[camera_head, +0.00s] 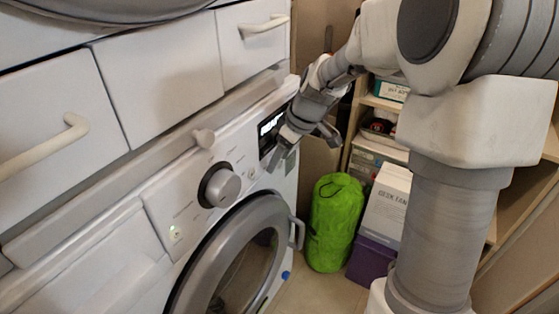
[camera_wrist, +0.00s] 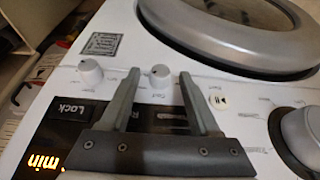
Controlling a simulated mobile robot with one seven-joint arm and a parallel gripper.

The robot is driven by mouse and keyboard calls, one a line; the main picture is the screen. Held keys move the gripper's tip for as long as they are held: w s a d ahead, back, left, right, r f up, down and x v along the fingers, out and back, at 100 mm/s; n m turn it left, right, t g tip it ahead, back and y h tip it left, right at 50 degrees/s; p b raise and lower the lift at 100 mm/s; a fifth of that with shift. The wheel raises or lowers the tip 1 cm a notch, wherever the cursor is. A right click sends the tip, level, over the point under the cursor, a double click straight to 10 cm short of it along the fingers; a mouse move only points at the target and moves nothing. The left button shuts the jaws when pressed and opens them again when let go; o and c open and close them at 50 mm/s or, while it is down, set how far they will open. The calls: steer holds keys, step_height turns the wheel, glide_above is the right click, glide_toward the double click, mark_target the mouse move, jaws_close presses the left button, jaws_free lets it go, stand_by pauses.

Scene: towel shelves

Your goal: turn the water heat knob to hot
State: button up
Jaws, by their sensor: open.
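The white washing machine's control panel (camera_head: 190,190) faces me in the head view. My gripper (camera_head: 303,148) is open in front of the panel's right end; both fingers (camera_wrist: 159,82) also show in the wrist view. I cannot tell whether they touch the knob. In the head view the gripper hides this part of the panel.
A large silver dial (camera_head: 220,187) sits left of my gripper, above the round door (camera_head: 235,255). A lit display (camera_wrist: 45,162) is near the gripper base. White drawers (camera_head: 160,70) are above. A green bag (camera_head: 334,222) and shelves with boxes (camera_head: 388,215) stand to the right.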

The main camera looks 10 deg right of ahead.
steer(key=shift+f, duration=0.15)
jaws_close()
steer(key=shift+w+p, duration=0.1)
steer(key=shift+p, duration=0.3)
steer(key=g+y+p, duration=0.1)
steer(key=p, duration=0.1)
steer(key=g+y+p, duration=0.1)
steer(key=p, duration=0.1)
steer(key=m+g+y+p, duration=0.1)
steer(key=y+p, duration=0.1)
steer(key=shift+w+d+g+p, duration=0.3)
steer(key=shift+w+g+p, duration=0.05)
steer(key=shift+g, duration=0.05)
steer(key=shift+w+d+f+m+g+y+p, duration=0.15)
steer(key=shift+m+g+y+p, duration=0.1)
steer(key=shift+g+y+p, duration=0.4)
steer(key=shift+d+f+m+g+y+p, duration=0.15)
steer(key=shift+m+g+y+p, duration=0.25)
steer(key=shift+y, duration=0.5)
steer(key=shift+w+f+m+g+y+p, duration=0.15)
steer(key=shift+g+y+p, duration=0.25)
steer(key=shift+g+y, duration=0.3)
